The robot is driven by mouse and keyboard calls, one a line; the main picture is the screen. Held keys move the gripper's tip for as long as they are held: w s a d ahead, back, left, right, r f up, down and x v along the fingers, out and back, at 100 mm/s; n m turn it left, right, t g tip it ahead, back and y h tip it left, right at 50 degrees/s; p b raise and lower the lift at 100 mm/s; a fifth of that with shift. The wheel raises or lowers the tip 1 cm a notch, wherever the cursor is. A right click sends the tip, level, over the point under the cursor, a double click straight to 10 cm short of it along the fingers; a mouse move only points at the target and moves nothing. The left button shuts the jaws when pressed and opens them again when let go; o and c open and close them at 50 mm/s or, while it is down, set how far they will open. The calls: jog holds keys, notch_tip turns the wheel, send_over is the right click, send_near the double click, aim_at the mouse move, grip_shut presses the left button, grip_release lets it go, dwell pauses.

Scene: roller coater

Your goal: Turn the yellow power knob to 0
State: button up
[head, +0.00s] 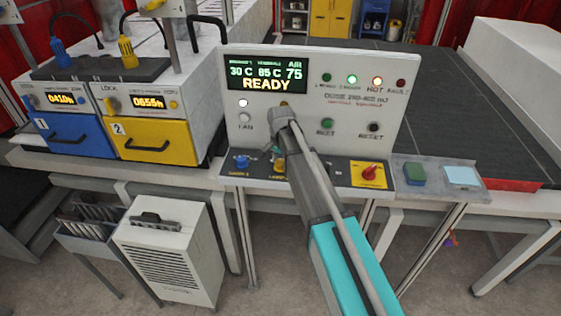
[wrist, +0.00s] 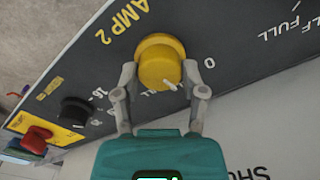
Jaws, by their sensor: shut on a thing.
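In the wrist view, the round yellow power knob (wrist: 160,62) stands out from a dark panel strip marked "AMP 2". My gripper (wrist: 159,74) is shut on it, with one finger on each side. A white pointer line near the knob's lower edge points down and right. The printed "0" (wrist: 209,62) lies to the right of the knob, beyond the right finger. In the head view, a bit of the yellow knob (head: 279,165) shows on the control panel's lower strip beside my arm. My fingers are hidden there.
A blue knob (head: 241,161) sits left of the yellow one. A red knob (head: 369,172) on a yellow plate is to the right. A black knob (wrist: 75,111) is nearest in the wrist view. The display (head: 266,75) reads READY.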

jog(key=n, duration=0.6)
jog(key=shift+n, duration=0.3)
dwell(0.4)
jog(key=o, duration=1.2)
jog(key=shift+c, duration=0.2)
jog(key=shift+m, duration=0.4)
